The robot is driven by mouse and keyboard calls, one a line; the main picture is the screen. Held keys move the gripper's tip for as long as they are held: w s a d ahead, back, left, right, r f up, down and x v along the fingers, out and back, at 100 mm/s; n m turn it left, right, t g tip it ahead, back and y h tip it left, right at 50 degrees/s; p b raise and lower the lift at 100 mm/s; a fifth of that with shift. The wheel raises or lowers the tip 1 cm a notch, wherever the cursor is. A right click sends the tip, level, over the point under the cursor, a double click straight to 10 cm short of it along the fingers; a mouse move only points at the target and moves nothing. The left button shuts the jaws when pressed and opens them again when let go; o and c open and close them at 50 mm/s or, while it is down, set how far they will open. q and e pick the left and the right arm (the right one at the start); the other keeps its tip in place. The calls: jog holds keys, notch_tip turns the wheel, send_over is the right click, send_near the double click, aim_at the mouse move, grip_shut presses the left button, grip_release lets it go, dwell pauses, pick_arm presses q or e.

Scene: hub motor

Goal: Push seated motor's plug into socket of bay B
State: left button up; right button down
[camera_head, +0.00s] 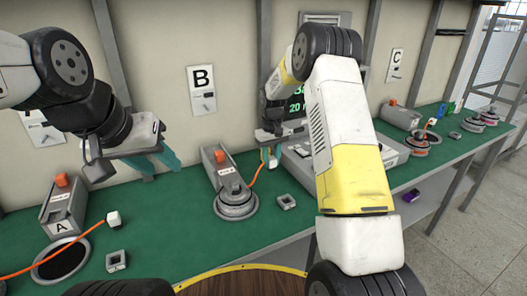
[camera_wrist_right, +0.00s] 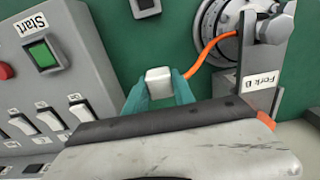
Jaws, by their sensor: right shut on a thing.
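The hub motor (camera_head: 236,203), a grey disc, sits at the fork of bay B (camera_head: 222,172), below the wall sign B (camera_head: 202,88). It also shows in the right wrist view (camera_wrist_right: 213,22). Its orange cable (camera_wrist_right: 205,48) runs to a white plug (camera_wrist_right: 158,76). My right gripper (camera_head: 268,158) is shut on the plug, above the bench to the right of the motor. The bay's square grey socket (camera_head: 286,202) is on the bench, apart from the plug; part of it shows in the right wrist view (camera_wrist_right: 145,6). My left gripper (camera_head: 155,160) is open and empty, left of bay B.
A control box with Start button (camera_wrist_right: 42,52) stands beside my right gripper. Further motors (camera_head: 416,143) are at right.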

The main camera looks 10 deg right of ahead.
jog(key=shift+s+d+f, duration=0.55)
jog(key=shift+s+d, duration=0.1)
jog(key=shift+s, duration=1.2)
jog(key=shift+s+d+f, duration=0.5)
jog(key=shift+s+d, duration=0.2)
jog(key=shift+s, duration=1.1)
jog(key=shift+s+d+f, duration=0.55)
jog(key=shift+s+d, duration=0.1)
jog(key=shift+s, duration=1.2)
jog(key=shift+f, duration=0.15)
jog(key=shift+f, duration=0.45)
jog(key=shift+f, duration=0.15)
jog(key=shift+f, duration=0.3)
jog(key=shift+f, duration=0.8)
jog(key=c, duration=1)
grip_release()
